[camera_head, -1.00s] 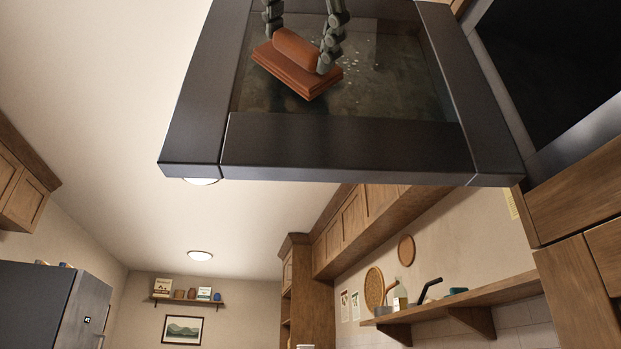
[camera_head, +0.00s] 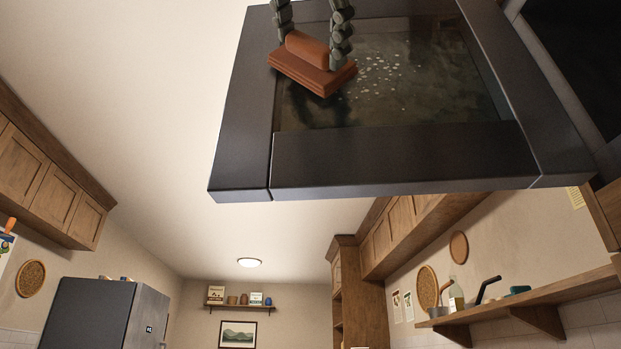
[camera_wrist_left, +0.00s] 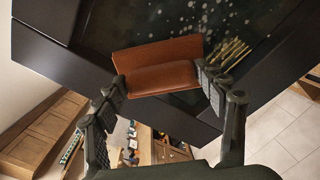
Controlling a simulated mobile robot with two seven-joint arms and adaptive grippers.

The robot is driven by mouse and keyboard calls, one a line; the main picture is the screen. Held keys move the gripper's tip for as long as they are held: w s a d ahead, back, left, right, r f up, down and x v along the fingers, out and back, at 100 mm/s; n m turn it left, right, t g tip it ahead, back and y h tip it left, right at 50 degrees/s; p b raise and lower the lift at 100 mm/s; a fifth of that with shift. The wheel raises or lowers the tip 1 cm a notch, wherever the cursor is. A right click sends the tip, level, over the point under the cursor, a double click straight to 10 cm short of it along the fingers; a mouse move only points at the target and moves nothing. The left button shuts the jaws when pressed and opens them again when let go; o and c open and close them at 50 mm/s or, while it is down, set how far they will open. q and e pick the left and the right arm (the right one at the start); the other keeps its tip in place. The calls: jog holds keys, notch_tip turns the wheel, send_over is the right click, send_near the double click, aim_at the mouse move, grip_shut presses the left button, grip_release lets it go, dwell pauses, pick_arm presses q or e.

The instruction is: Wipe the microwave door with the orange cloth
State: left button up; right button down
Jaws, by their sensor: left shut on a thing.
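The microwave door (camera_head: 400,160) is a dark frame around a murky glass pane, standing open across the top of the head view. Pale specks (camera_head: 382,72) dot the glass. The orange cloth (camera_head: 313,73) is a folded block with a rounded grip, lying against the glass near its left side. My left gripper (camera_head: 312,42) is shut on the cloth's raised part, one finger at each end. In the left wrist view the cloth (camera_wrist_left: 158,66) sits between the fingers, with specks on the glass beyond it. My right gripper is not in view.
A wooden shelf (camera_head: 535,300) with kitchen items runs along the right wall. Wooden cabinets (camera_head: 45,185) hang at the left, above a dark fridge (camera_head: 100,315). The space below the door is open.

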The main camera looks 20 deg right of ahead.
pick_arm(q)
jog(key=shift+s+d+f, duration=0.1)
jog(key=shift+s+d, duration=0.45)
jog(key=shift+d, duration=0.65)
jog(key=shift+s+d+r, duration=0.1)
jog(key=shift+s+d, duration=0.5)
jog(key=shift+d, duration=0.65)
jog(key=shift+s+d+f, duration=0.1)
jog(key=shift+s+d, duration=0.45)
jog(key=shift+d, duration=0.65)
jog(key=shift+s+d, duration=0.9)
jog(key=shift+d, duration=0.3)
jog(key=shift+c, duration=1)
jog(key=shift+d, duration=0.15)
jog(key=shift+w, duration=0.2)
jog(key=shift+w+a+f+b, duration=0.1)
jog(key=shift+w+a+b, duration=0.2)
jog(key=shift+a, duration=0.35)
jog(key=shift+w+a+b, duration=0.2)
jog(key=shift+w+a, duration=0.05)
jog(key=shift+a, duration=0.4)
jog(key=shift+w+a+b, duration=0.25)
jog(key=shift+w+a, duration=0.4)
jog(key=shift+a, duration=0.6)
jog(key=shift+w+a+b, duration=0.2)
jog(key=shift+w+a, duration=0.5)
jog(key=shift+a, duration=0.5)
jog(key=shift+w+a+b, duration=0.25)
jog(key=shift+w+a, duration=0.4)
jog(key=shift+a, duration=0.6)
